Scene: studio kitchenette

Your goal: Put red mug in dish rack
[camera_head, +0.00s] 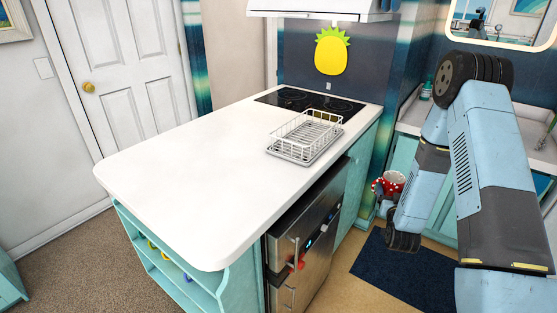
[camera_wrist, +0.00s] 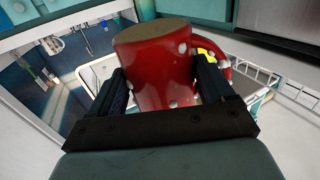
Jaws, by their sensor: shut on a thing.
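The red mug with white dots (camera_head: 393,179) is to the right of the counter in the head view, beside my arm. My gripper (camera_wrist: 160,75) is shut on the mug, which also fills the middle of the wrist view (camera_wrist: 158,80), with a dark finger on each side of it. Its handle shows at the right there. The white wire dish rack (camera_head: 299,144) stands on the counter in front of the stove. I see no mug in it. White wires of the rack also show at the right of the wrist view (camera_wrist: 290,84). My arm partly hides the fingers in the head view.
The white counter (camera_head: 190,155) is clear to the left of the rack. A black cooktop (camera_head: 310,102) lies behind the rack. A steel fridge (camera_head: 303,245) stands under the counter's right edge. A sink counter (camera_head: 535,145) is behind my arm at the right.

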